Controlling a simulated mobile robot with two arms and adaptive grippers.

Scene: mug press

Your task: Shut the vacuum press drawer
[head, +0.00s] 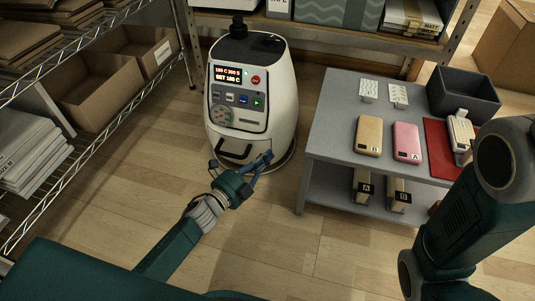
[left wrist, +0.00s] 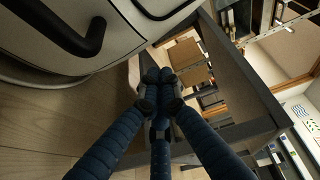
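The vacuum press (head: 285,95) is a white rounded machine on the floor, with a lit display and buttons on its front. Its drawer (head: 232,161) is low on the front and has a black bar handle (head: 222,151). How far the drawer stands out is hard to tell. The handle also shows large in the left wrist view (left wrist: 85,42), at upper left. My left gripper (head: 268,157) is just in front of the drawer, to the right of the handle. Its blue fingers meet at the tips (left wrist: 160,88) with nothing between them, apart from the handle.
A grey table (head: 330,130) stands right of the press, holding phone cases (head: 370,136), a red mat (head: 438,155) and a dark bin (head: 490,95). A wire rack with cardboard boxes (head: 105,95) stands left. Open wooden floor (head: 290,245) lies in front.

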